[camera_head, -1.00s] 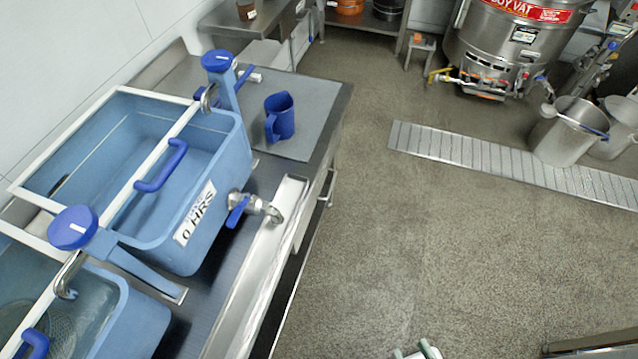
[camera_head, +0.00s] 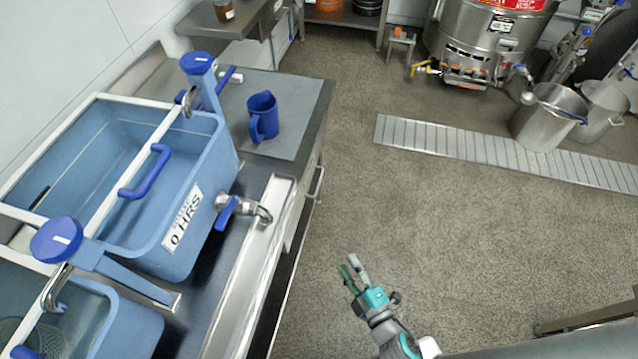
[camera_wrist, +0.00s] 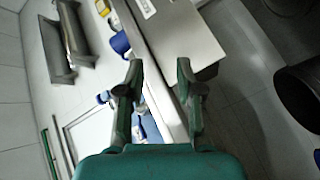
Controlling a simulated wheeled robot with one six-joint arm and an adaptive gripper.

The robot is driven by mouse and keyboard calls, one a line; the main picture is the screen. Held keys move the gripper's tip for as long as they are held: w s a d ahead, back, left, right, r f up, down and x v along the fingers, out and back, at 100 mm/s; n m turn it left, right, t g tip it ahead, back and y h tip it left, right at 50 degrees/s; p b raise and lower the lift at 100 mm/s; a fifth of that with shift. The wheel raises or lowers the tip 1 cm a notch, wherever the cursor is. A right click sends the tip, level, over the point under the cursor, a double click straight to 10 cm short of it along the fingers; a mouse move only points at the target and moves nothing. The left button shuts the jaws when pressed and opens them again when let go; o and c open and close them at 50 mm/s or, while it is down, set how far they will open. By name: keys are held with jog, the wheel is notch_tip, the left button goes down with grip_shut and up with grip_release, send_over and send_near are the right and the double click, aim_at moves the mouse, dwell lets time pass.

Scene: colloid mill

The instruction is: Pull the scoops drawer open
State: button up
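A steel counter has a drawer front (camera_head: 307,190) on its right side in the head view, seen at a steep angle. A bar handle (camera_head: 319,184) stands out from it, and the drawer looks shut. I cannot read any label on it. My gripper (camera_head: 350,268) is over the floor, in front of the counter and nearer to the camera than the handle, apart from it. In the wrist view my gripper (camera_wrist: 160,72) has its two fingers spread with nothing between them. I cannot pick out the handle surely in the wrist view.
A blue jug (camera_head: 263,117) stands on the counter top (camera_head: 306,92). Blue tubs (camera_head: 187,216) with a tap (camera_head: 243,208) line the counter at left. A floor drain (camera_head: 455,141), steel pots (camera_head: 550,118) and a vat (camera_head: 485,45) lie beyond. The floor beside the counter is clear.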

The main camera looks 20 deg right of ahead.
aim_at(319, 183)
jog(key=w+d+f+n, duration=0.1)
jog(key=w+f+n, duration=0.1)
jog(key=w, duration=0.8)
jog(key=w+d+f+n, duration=0.1)
jog(key=w+n, duration=0.3)
jog(key=w, duration=0.6)
jog(key=w+d+f+n+y, duration=0.1)
jog(key=w+d+f+n, duration=0.1)
jog(key=w, duration=0.9)
jog(key=shift+d+f+n+g, duration=0.1)
jog(key=shift+f+n+g, duration=0.3)
jog(key=shift+f, duration=0.35)
grip_shut()
